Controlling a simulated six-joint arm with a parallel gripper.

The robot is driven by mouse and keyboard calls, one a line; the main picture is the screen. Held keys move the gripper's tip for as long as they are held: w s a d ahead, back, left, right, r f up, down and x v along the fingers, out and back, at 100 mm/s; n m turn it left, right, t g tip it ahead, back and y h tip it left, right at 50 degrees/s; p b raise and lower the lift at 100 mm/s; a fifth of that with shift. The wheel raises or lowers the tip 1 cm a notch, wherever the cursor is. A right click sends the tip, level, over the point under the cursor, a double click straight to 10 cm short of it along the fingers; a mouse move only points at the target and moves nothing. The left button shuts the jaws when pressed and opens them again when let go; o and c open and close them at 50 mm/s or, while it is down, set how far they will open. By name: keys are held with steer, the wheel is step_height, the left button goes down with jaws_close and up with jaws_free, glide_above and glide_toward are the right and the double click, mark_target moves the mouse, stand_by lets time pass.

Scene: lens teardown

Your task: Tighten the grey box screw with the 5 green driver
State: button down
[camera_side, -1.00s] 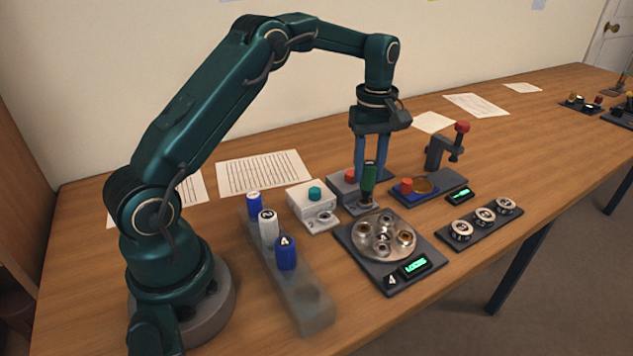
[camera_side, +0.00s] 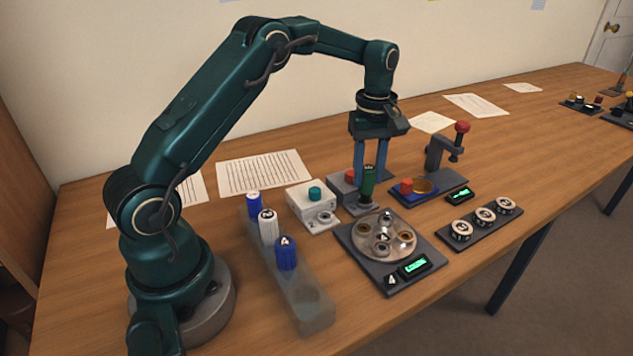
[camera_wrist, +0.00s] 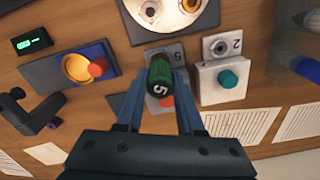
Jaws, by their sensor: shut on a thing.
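The green driver (camera_side: 368,183) stands upright in my gripper (camera_side: 368,176), its lower end at the grey box's (camera_side: 343,182) front plate. In the wrist view my gripper (camera_wrist: 160,82) is shut on the green driver (camera_wrist: 160,78), whose top reads 5. The grey box has a red button and is largely hidden behind my fingers; its plate (camera_wrist: 172,52), also marked 5, shows beyond the driver. The screw is hidden under the driver, so I cannot tell whether the tip is seated in it.
A white box (camera_side: 312,201) with a teal button stands left of the grey box. The driver rack (camera_side: 306,292) holds several drivers. A round lens plate (camera_side: 384,237) is in front, a clamp stand (camera_side: 447,150) to the right, and a tray of discs (camera_side: 485,222) at front right.

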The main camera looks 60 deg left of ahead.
steer(key=m, duration=0.3)
steer(key=shift+m, duration=2)
steer(key=m, duration=0.3)
steer(key=shift+m, duration=0.3)
